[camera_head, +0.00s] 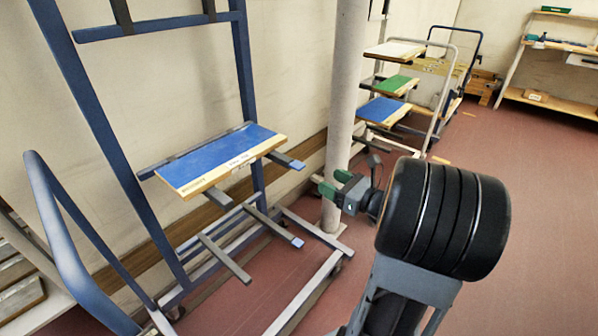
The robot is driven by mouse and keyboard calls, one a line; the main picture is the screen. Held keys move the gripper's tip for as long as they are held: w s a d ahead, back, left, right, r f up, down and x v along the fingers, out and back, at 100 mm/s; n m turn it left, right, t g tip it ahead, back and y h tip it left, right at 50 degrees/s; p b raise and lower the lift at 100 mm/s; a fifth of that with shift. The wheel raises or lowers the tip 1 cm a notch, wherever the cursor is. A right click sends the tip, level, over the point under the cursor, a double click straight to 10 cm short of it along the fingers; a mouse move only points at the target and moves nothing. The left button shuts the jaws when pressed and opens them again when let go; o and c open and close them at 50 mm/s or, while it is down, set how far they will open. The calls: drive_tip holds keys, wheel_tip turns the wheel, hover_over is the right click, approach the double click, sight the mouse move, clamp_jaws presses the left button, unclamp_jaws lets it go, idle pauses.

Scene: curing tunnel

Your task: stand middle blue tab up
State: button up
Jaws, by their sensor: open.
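A blue metal rack (108,143) on the left has narrow tabs at several heights. One tab with a blue-grey end (286,161) sticks out flat under the right end of a blue-topped board (220,158). Lower down, a tab with a blue end (274,227) and a grey tab (224,258) also lie flat, pointing toward the lower right. I cannot tell which one is the middle blue tab. My gripper (333,181), with green fingertips, is open and empty. It appears right of the rack's tabs, touching none of them.
A pale round column (344,110) stands behind my gripper. The rack's low base rail (305,293) runs along the floor. A trolley (390,85) with white, green and blue boards stands behind. Red floor is clear at right.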

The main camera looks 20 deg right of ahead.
sight(293, 163)
drive_tip(key=b+x, duration=0.1)
drive_tip(key=x, duration=1)
drive_tip(key=shift+w+a+b, duration=0.2)
drive_tip(key=shift+a+b, duration=0.05)
drive_tip(key=shift+b, duration=0.15)
drive_tip(key=shift+c, duration=0.3)
drive_tip(key=c, duration=0.9)
drive_tip(key=r+g+p, duration=0.1)
drive_tip(key=p, duration=0.2)
drive_tip(key=g+p, duration=0.1)
drive_tip(key=p, duration=0.2)
drive_tip(key=shift+r+h, duration=0.3)
drive_tip(key=shift+h, duration=0.1)
drive_tip(key=g+h+p, duration=0.1)
drive_tip(key=g+p, duration=0.1)
drive_tip(key=p, duration=0.3)
drive_tip(key=shift+w+p, duration=0.15)
drive_tip(key=shift+p, duration=0.2)
drive_tip(key=shift+a+g+p, duration=0.1)
drive_tip(key=shift+g+p, duration=0.6)
drive_tip(key=shift+p, duration=0.2)
drive_tip(key=shift+f+h, duration=0.2)
drive_tip(key=shift+h, duration=0.1)
